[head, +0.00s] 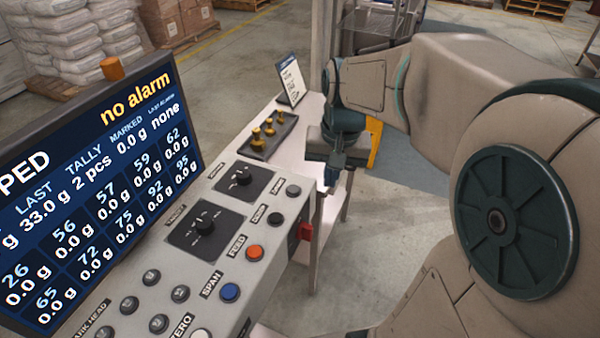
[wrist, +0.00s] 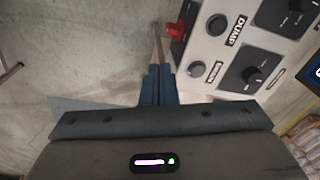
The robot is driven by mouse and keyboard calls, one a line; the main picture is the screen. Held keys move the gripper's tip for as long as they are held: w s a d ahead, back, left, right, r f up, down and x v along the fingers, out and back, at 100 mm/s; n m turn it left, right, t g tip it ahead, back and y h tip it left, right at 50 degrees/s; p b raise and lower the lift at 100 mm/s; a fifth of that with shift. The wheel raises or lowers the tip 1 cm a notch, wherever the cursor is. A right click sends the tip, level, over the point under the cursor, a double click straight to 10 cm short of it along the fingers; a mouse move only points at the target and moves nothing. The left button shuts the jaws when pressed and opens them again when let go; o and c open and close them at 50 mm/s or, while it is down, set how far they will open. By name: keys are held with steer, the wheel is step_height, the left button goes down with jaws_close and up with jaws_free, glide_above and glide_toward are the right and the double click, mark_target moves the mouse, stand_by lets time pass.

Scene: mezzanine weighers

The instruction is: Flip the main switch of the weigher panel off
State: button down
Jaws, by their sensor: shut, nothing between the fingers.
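The weigher panel (head: 225,230) is a grey sloped console with knobs and buttons. A red switch (head: 305,231), which looks like the main switch, sticks out from its right side face. It also shows in the wrist view (wrist: 175,29), at the top just right of centre. I cannot make out its on or off position. My gripper (head: 333,182) is shut and empty, beyond the panel's far right corner and apart from the switch. In the wrist view the closed fingers (wrist: 158,70) point up the picture, with the switch ahead and slightly right.
The panel bears an orange button (head: 254,252), a blue button (head: 229,292) and black dials (head: 204,226). A screen (head: 100,190) stands at left, reading "no alarm". A tray of brass weights (head: 268,135) and a small sign (head: 291,80) lie behind. Open floor is at right.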

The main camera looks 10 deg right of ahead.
mark_target(306, 232)
steer(key=w+d+f+m+g+y+b, duration=0.1)
steer(key=w+d+f+m+g, duration=0.1)
steer(key=w+f, duration=0.7)
steer(key=shift+w+d+f+m+g+b, duration=0.2)
steer(key=shift+w+f+m+g+b, duration=0.25)
steer(key=shift+w+m, duration=0.4)
steer(key=shift+s+r, duration=0.1)
steer(key=s+a+f+p, duration=0.3)
steer(key=s+f, duration=0.2)
steer(key=f, duration=0.4)
steer(key=shift+a+f, duration=0.3)
steer(key=shift+a, duration=0.1)
steer(key=shift+s, duration=0.1)
